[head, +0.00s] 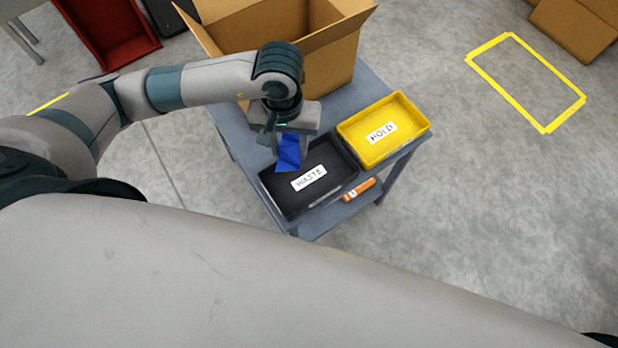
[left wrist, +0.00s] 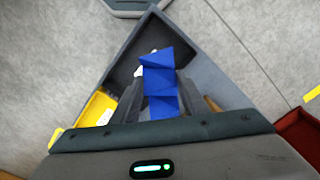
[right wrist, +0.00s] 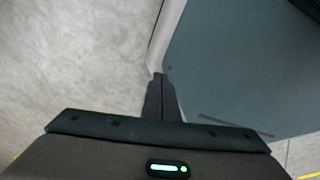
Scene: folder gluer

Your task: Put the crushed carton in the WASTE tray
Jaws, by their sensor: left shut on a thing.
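The crushed carton (head: 289,152) is a small crumpled blue piece, and it also shows in the left wrist view (left wrist: 160,85). My left gripper (head: 281,140) is shut on it and holds it over the left part of the black WASTE tray (head: 318,205). The tray lies behind the carton in the left wrist view. I cannot tell whether the carton touches the tray. In the right wrist view my right gripper (right wrist: 162,98) has its fingers together with nothing seen between them. It is not visible in the head view.
The yellow HOLD tray (head: 400,150) sits right of the WASTE tray on a grey cart (head: 236,142). A large open cardboard box (head: 333,65) stands behind them. An orange object (head: 358,190) lies on the lower shelf. A red bin (head: 110,45) is at the upper left.

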